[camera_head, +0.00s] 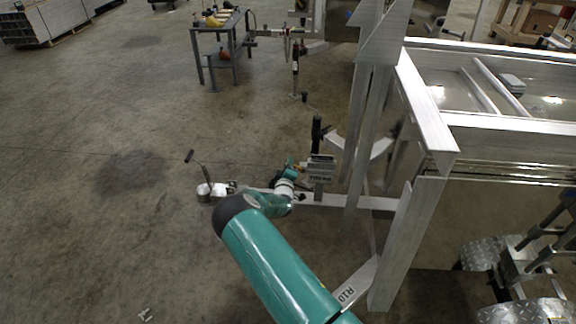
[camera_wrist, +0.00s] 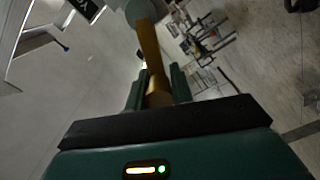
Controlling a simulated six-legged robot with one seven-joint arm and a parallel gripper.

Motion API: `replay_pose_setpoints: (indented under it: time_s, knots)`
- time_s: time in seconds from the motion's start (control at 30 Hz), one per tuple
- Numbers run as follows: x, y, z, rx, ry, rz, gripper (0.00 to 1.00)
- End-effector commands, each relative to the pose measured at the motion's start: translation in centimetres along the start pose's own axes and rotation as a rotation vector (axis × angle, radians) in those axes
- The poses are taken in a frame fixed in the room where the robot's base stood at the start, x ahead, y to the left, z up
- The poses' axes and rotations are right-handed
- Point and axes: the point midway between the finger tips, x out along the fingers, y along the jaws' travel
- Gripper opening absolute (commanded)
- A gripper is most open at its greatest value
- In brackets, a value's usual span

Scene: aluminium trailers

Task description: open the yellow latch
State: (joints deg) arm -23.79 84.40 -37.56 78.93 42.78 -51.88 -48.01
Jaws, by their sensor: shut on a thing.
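The yellow latch (camera_wrist: 151,50) is a brownish-yellow bar in the middle of the wrist view. Its upper end meets a grey rounded part at the top edge. My gripper (camera_wrist: 157,76) has its two green fingers on either side of the latch's lower part and is shut on it. In the head view my gripper (camera_head: 291,172) is small, at the trailer's hitch, beside a grey metal block.
The trailer tongue (camera_head: 345,201) runs from the hitch to the aluminium trailer (camera_head: 500,150) at right. A jack with an upright handle (camera_head: 203,185) stands left of my gripper. A workbench (camera_head: 222,38) stands farther back. Floor at left is mostly clear.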

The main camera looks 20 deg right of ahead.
Motion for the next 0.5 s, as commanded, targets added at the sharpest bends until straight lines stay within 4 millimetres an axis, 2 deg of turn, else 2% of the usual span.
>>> replay_pose_setpoints:
  time_s: [0.1,0.13,0.23,0.5]
  knots:
    - [-0.11,-0.17,0.11,0.000,-0.002,-0.003,0.00]
    - [-0.11,-0.17,0.11,0.000,-0.002,-0.003,0.25]
    - [-0.09,-0.14,0.10,0.001,-0.002,-0.002,0.44]
    - [-0.06,-0.06,0.05,0.001,-0.001,-0.001,0.44]
